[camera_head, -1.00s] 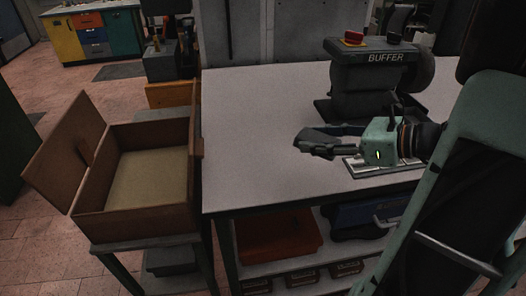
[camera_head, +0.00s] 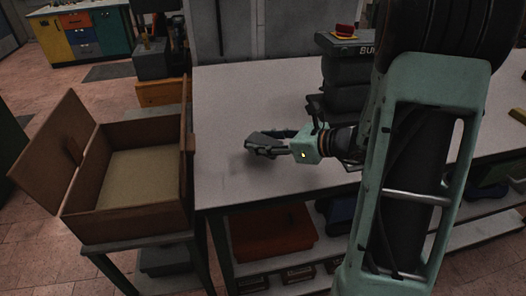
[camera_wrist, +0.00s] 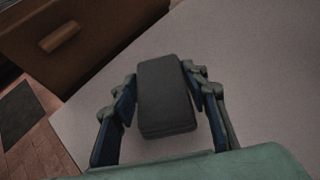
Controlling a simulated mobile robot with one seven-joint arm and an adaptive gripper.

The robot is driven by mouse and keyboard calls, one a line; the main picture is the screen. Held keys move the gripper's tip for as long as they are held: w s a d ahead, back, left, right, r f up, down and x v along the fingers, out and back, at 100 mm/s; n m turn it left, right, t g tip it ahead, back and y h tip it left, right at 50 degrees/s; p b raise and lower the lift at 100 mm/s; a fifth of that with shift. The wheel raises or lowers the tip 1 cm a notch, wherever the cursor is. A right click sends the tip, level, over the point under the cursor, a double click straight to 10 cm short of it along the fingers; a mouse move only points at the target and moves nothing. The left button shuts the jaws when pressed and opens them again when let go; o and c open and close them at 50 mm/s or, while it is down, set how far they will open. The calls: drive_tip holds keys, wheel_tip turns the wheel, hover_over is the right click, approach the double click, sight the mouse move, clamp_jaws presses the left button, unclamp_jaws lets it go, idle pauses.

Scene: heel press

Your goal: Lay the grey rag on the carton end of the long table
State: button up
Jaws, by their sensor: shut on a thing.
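My gripper (camera_head: 262,150) is over the left part of the long table (camera_head: 225,105). It is shut on the grey rag (camera_wrist: 165,95), a dark folded block between its two fingers in the wrist view. In the head view the rag (camera_head: 258,142) shows at the fingertips, partly hidden by them. It seems just above the tabletop; I cannot tell whether it touches. The open carton (camera_head: 130,218) stands just beyond the table's left edge, with its lid tilted to the left. In the wrist view the carton (camera_wrist: 100,25) is at the upper left.
The buffer machine (camera_head: 345,75) stands on the table behind my arm. The tabletop between the carton and my gripper is clear. An orange-red bin (camera_head: 270,232) sits on the shelf below. A cabinet with coloured doors (camera_head: 85,35) is at the back left.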

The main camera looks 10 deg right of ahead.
drive_tip(key=shift+w+a+f, duration=0.1)
drive_tip(key=shift+w+f, duration=0.05)
drive_tip(key=shift+f, duration=1.6)
drive_tip(key=shift+f+b, duration=0.25)
drive_tip(key=shift+b, duration=0.05)
drive_tip(key=o, duration=1)
drive_tip(key=shift+r, duration=0.1)
drive_tip(key=shift+o, duration=0.2)
drive_tip(key=shift+r, duration=0.15)
drive_tip(key=shift+d+r+p, duration=0.15)
drive_tip(key=shift+d+p, duration=0.05)
drive_tip(key=shift+p, duration=0.1)
drive_tip(key=v, duration=1.1)
drive_tip(key=shift+s+d+r, duration=0.15)
drive_tip(key=shift+s, duration=0.2)
